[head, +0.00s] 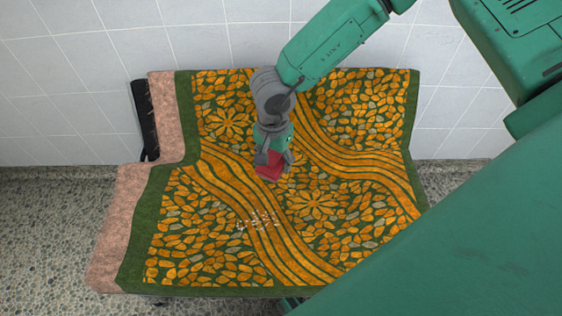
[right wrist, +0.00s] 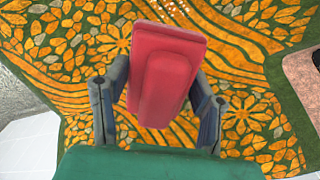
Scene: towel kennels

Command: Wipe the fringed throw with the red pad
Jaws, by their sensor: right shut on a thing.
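The throw (head: 340,195) is orange and green with a leaf and flower pattern and lies over a pink bench, covering its seat and back. No fringe can be made out. A patch of small pale specks (head: 257,221) lies on its seat part, left of the middle. My right gripper (head: 272,160) is shut on the red pad (head: 269,172), just above or at the throw near the back of the seat; contact cannot be told. The pad (right wrist: 165,75) also shows between both fingers in the right wrist view. The specks are in front of the pad.
The pink bench (head: 125,225) shows bare at the left, with a black part (head: 146,120) beside its back. A white tiled wall (head: 80,60) stands behind. The floor (head: 50,225) is speckled stone and looks clear at the left.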

